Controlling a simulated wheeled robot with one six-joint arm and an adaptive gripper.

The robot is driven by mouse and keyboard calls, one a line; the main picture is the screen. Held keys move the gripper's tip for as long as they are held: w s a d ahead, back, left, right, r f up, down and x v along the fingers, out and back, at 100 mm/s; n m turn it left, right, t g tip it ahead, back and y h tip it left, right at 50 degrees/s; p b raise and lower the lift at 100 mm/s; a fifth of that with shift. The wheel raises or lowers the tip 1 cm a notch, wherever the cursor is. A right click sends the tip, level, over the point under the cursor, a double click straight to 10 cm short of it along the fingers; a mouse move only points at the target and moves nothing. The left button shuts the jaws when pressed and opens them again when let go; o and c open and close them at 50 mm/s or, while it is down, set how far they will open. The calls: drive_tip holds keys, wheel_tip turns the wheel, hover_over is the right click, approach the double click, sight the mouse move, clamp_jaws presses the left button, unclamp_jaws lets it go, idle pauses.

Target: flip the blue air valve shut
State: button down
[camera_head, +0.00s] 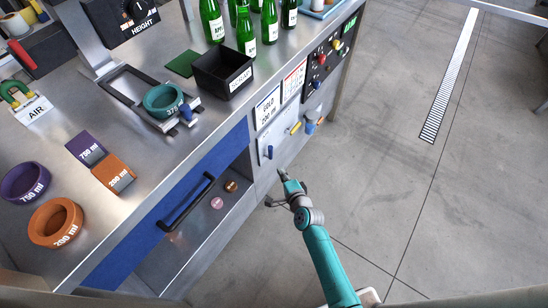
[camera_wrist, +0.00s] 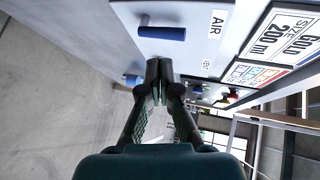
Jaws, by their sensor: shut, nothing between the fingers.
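The blue air valve lever (camera_wrist: 162,33) sticks out from a pale panel beside an "AIR" label (camera_wrist: 216,24) in the wrist view. It lies across the picture there. In the head view the small blue lever (camera_head: 270,152) stands roughly upright on the white front panel, below the "GOLD 200 ml" sign. My gripper (camera_wrist: 160,68) is shut and empty, its fingertips together just below the lever in the wrist picture and apart from it. In the head view my gripper (camera_head: 277,188) is in front of the cabinet, below the lever.
Another blue handle (camera_head: 310,127) and a yellow one (camera_head: 295,128) are on the panel to the right. A control box (camera_head: 330,55) with knobs is above them. An open drawer recess (camera_head: 205,215) is to the left. The floor (camera_head: 400,150) at the right is clear.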

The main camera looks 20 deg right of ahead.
sight(271, 153)
drive_tip(key=x, duration=0.5)
drive_tip(key=r+x, duration=0.1)
drive_tip(key=x, duration=0.2)
drive_tip(key=shift+w, duration=0.4)
drive_tip(key=shift+w+d+r+m+g+y, duration=0.15)
drive_tip(key=shift+w+d+m+g+y, duration=0.25)
drive_tip(key=shift+d+m+g, duration=0.15)
idle(1.0)
drive_tip(key=w+d+f+m+g+y, duration=0.3)
drive_tip(key=d+m+g+y, duration=0.2)
drive_tip(key=m+g+y, duration=0.1)
drive_tip(key=shift+w+m+y, duration=0.35)
drive_tip(key=shift+m+y, duration=0.05)
drive_tip(key=shift+m, duration=0.05)
idle(0.5)
drive_tip(key=shift+s+a+f+g, duration=0.1)
drive_tip(key=shift+g, duration=0.15)
drive_tip(key=shift+s+a+f, duration=0.2)
drive_tip(key=shift+s+a, duration=0.15)
drive_tip(key=shift+a, duration=0.1)
